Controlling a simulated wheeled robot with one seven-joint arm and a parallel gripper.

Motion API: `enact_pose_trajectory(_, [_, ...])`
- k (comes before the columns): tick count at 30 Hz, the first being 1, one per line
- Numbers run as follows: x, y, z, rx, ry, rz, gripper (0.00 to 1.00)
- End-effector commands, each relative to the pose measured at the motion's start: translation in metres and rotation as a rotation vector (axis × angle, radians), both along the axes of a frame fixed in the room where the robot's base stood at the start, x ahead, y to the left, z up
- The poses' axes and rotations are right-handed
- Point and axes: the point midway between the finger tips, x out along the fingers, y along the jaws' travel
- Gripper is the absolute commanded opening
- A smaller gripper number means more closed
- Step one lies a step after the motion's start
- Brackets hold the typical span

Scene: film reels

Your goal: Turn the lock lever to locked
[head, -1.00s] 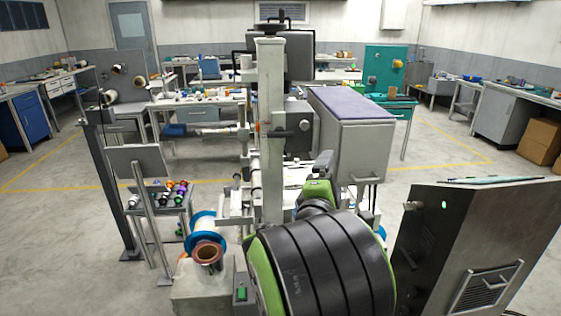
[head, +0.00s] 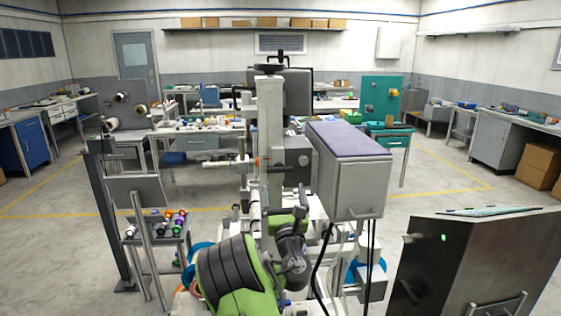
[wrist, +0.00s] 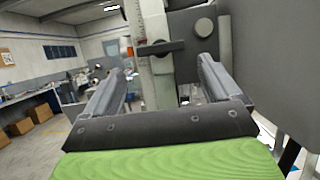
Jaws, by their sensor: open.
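A dark lever (wrist: 160,47), which looks like the lock lever, is on the pale upright column of the machine in the wrist view, lying roughly level. It also shows small in the head view (head: 279,162). My gripper (wrist: 162,68) is open and empty, its two grey fingers pointing toward the column, with the lever in the gap beyond the fingertips and apart from them. In the head view my green and black arm reaches toward the column, but the fingers cannot be made out. Lever markings are too small to read.
A round knob (wrist: 204,27) sits right of the lever. A grey box with a purple top (head: 350,165) stands right of the column, with cables below. A dark cabinet (head: 470,262) is at the right front. A spool rack (head: 150,225) stands left.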

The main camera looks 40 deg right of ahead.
Motion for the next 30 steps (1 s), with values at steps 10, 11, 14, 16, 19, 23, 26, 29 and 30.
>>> enact_pose_trajectory(10, [0.037, -0.025, 0.025, 0.0, 0.0, 0.001, 0.9])
enact_pose_trajectory(11, [0.04, -0.028, 0.027, 0.0, -0.001, 0.0, 0.9])
enact_pose_trajectory(14, [0.047, -0.033, 0.029, -0.001, -0.001, 0.0, 0.9])
enact_pose_trajectory(16, [0.05, -0.035, 0.028, 0.0, 0.0, 0.0, 0.9])
enact_pose_trajectory(19, [0.052, -0.036, 0.028, 0.002, -0.001, 0.0, 0.9])
enact_pose_trajectory(23, [0.052, -0.036, 0.026, 0.001, -0.001, -0.001, 0.9])
enact_pose_trajectory(26, [0.052, -0.036, 0.026, 0.001, -0.001, -0.001, 0.86])
enact_pose_trajectory(29, [0.052, -0.036, 0.026, 0.001, -0.001, -0.001, 0.7])
enact_pose_trajectory(30, [0.052, -0.036, 0.026, 0.001, -0.001, -0.001, 0.64])
